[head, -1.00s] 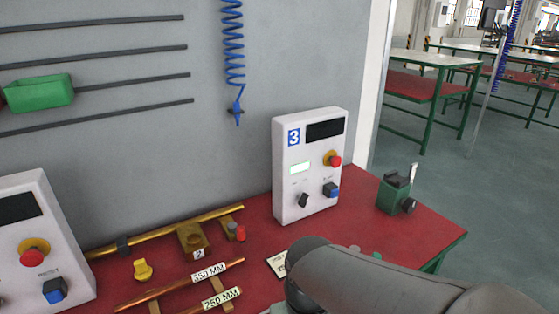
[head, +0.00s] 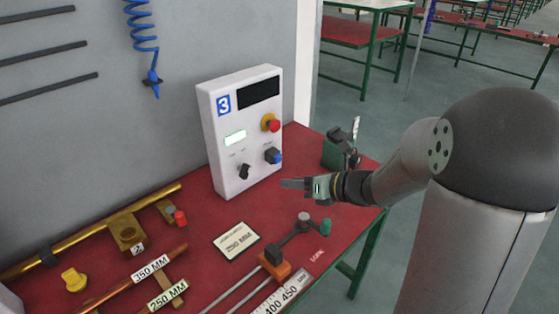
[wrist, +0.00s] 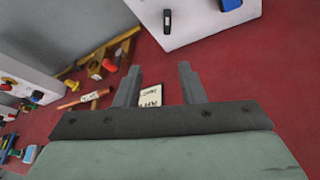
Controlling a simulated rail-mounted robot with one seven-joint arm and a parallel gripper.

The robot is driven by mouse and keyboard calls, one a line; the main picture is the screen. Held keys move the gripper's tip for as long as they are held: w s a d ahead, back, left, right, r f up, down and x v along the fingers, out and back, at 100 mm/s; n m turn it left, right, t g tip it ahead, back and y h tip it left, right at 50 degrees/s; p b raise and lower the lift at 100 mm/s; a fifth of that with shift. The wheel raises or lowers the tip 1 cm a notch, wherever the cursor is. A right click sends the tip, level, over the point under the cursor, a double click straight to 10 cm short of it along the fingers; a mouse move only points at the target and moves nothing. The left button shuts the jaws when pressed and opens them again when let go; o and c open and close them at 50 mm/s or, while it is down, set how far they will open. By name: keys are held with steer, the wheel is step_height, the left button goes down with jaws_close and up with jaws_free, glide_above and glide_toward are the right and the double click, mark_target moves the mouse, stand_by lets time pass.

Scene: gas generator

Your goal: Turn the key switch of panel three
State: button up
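Panel three (head: 226,150) is a white upright box with a blue "3" label and a dark display. Its black key switch (head: 244,171) sits low on the front, left of a blue button (head: 274,157) and below a lit screen. My gripper (head: 284,184) is in front of the panel, to the right of the key switch and apart from it. In the wrist view the key switch (wrist: 167,21) shows at the top, beyond my fingers. The two fingers (wrist: 157,84) are spread with nothing between them, over the red table.
A red emergency button (head: 274,125) is on the panel's upper right. A green vise (head: 334,152) stands behind my gripper at right. Brass pipes (head: 100,231) lie at left.

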steer(key=w+d+m, duration=0.1)
steer(key=p, duration=0.1)
glide_toward(248, 173)
steer(key=shift+t, duration=0.4)
steer(key=x, duration=0.9)
steer(key=shift+a+f, duration=0.25)
jaws_close()
